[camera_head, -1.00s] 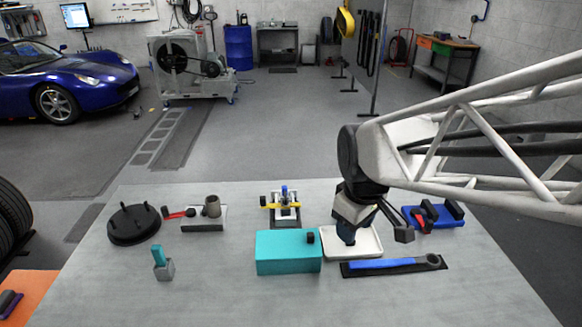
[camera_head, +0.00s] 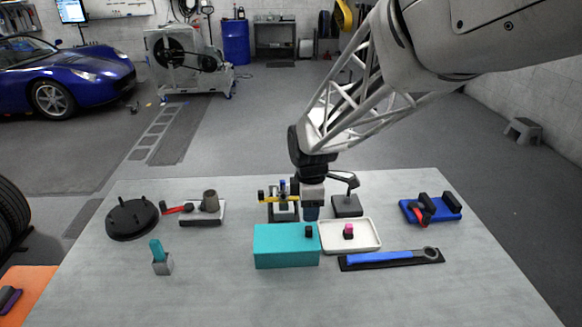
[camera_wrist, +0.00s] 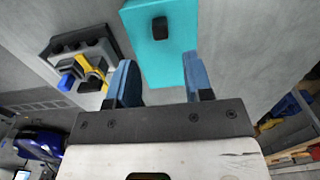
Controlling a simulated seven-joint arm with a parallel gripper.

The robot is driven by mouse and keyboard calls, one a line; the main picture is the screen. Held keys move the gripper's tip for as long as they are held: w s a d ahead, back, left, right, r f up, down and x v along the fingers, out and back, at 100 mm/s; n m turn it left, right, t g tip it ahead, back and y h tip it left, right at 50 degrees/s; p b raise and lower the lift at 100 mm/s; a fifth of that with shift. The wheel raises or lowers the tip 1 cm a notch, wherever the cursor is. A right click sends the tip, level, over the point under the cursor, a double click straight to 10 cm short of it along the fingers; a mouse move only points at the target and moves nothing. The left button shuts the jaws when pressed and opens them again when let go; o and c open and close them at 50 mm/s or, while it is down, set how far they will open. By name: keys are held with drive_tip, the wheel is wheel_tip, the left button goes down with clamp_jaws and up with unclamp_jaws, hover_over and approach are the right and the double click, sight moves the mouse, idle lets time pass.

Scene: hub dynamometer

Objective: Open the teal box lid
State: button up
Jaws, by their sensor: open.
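The teal box (camera_head: 285,247) stands on the grey table, its lid down flat on top. A small black knob (camera_head: 309,231) sits near the right end of the lid. My gripper (camera_head: 311,213) is just behind and above that end of the box, pointing down. In the wrist view its two blue fingers (camera_wrist: 160,78) are spread with nothing between them. The teal box (camera_wrist: 180,60) and black knob (camera_wrist: 160,28) lie beyond the fingertips there, with the knob roughly in line with the gap. No contact between fingers and knob shows.
A white tray (camera_head: 330,245) with a pink piece (camera_head: 348,231) stands right of the box. A blue wrench (camera_head: 385,257) lies in front of the tray. A fixture with a yellow bar (camera_head: 272,196) stands close behind the box.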

sight(308, 228)
drive_tip(key=shift+f, duration=0.2)
drive_tip(key=shift+f, duration=3.7)
drive_tip(key=shift+c, duration=0.5)
clamp_jaws()
